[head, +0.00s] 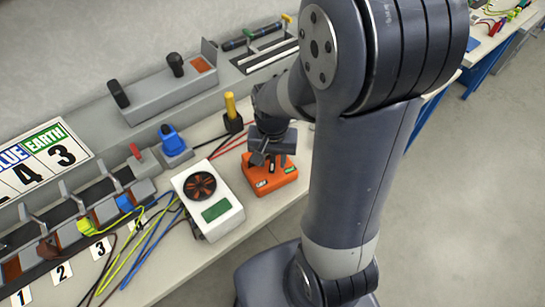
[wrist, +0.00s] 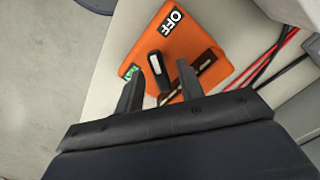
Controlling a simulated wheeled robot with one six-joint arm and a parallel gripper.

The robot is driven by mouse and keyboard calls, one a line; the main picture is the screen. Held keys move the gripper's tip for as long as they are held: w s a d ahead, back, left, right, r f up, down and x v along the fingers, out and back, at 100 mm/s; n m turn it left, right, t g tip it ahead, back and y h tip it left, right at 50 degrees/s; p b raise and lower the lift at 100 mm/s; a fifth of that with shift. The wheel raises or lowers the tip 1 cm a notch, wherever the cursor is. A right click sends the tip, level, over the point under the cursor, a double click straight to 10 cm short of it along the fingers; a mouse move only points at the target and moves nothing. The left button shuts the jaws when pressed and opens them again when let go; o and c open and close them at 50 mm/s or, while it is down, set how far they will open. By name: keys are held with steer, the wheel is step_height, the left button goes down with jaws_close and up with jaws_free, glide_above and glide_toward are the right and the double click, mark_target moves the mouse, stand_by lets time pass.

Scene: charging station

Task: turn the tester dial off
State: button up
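The orange tester (head: 262,186) sits on the bench under my gripper (head: 271,150). In the wrist view the tester (wrist: 188,42) has a black-and-white OFF label (wrist: 171,21) near its top corner and a green label (wrist: 131,72) at its left edge. A black dial handle with a white stripe (wrist: 155,62) stands between the fingertips of my gripper (wrist: 160,74). The stripe end points toward the top, left of the OFF label. A dark bar with a pale strip lies beside it. My gripper is open, with gaps visible beside the handle. The dial's lower part is partly hidden.
A yellow-handled plug (head: 230,106) and a blue connector (head: 171,140) stand behind. Red cables (wrist: 285,52) run beside the tester. Floor lies beyond the bench's front edge.

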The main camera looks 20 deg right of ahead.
mark_target(272, 162)
jaws_close()
steer(key=shift+m, duration=1.2)
jaws_free()
steer(key=shift+r, duration=0.1)
step_height(272, 162, up, 11)
steer(key=shift+f, duration=0.2)
stand_by(0.4)
